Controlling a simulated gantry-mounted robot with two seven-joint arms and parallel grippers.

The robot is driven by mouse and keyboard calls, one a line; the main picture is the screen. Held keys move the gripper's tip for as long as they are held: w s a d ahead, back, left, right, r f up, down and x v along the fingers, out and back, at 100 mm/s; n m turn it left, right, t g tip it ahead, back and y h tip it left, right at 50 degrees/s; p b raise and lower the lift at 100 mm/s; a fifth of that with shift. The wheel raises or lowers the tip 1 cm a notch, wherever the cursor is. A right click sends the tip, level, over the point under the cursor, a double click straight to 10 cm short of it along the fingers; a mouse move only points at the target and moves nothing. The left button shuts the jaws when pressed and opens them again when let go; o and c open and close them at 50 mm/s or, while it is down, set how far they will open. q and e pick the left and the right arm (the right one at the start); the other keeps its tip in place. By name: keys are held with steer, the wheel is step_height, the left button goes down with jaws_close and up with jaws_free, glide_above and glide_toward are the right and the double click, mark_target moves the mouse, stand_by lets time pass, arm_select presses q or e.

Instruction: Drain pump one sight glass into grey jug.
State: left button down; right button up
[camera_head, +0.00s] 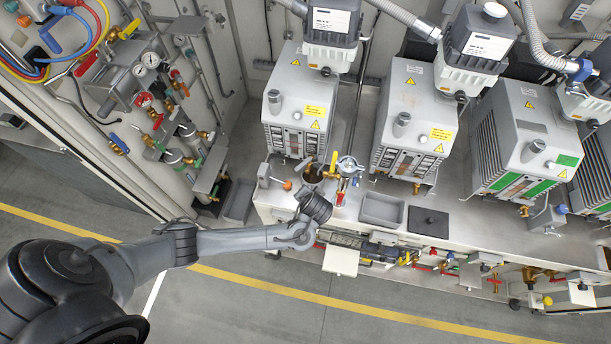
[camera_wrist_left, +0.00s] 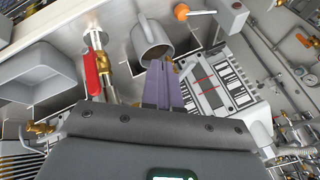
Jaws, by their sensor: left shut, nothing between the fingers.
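Pump one, a grey housing (camera_head: 297,105) with yellow labels, stands at the left of the pump row. Its front panel (camera_wrist_left: 222,88), with dark slots and red lines, shows in the left wrist view. I cannot clearly make out its sight glass. A grey jug (camera_wrist_left: 152,38) with an open top is at the upper middle of the wrist view; in the head view it is partly hidden near the bench's front edge. My left gripper (camera_wrist_left: 168,68) is shut and empty, its fingertips close to the jug; contact is unclear. My right gripper is not in view.
A valve with a red handle (camera_wrist_left: 91,74) and a grey tray (camera_wrist_left: 35,68) are beside the jug. An orange knob (camera_wrist_left: 181,11) is near it. A grey tray (camera_head: 381,209) and dark plate (camera_head: 428,222) lie right along the bench. Pipes and gauges (camera_head: 145,66) crowd the left wall.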

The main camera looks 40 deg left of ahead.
mark_target(303, 165)
arm_select(q)
steer(key=w+r, duration=0.3)
steer(key=w, duration=0.1)
steer(key=shift+t, duration=0.4)
steer(key=shift+w+a+f+b, duration=0.4)
steer(key=shift+w+a+f, duration=0.3)
steer(key=shift+a+f, duration=0.65)
steer(key=shift+w+a+f+b, duration=0.35)
steer(key=shift+w+a+f, duration=0.4)
steer(key=shift+a+f, duration=0.6)
steer(key=shift+w+a+f+b, duration=0.4)
steer(key=shift+w+a+f, duration=0.3)
steer(key=shift+a+f, duration=0.65)
steer(key=shift+a+r, duration=0.2)
steer(key=shift+a, duration=0.05)
steer(key=shift+s+a+m+p, duration=0.2)
steer(key=shift+m+p, duration=0.1)
steer(key=shift+p, duration=0.1)
steer(key=shift+a, duration=0.1)
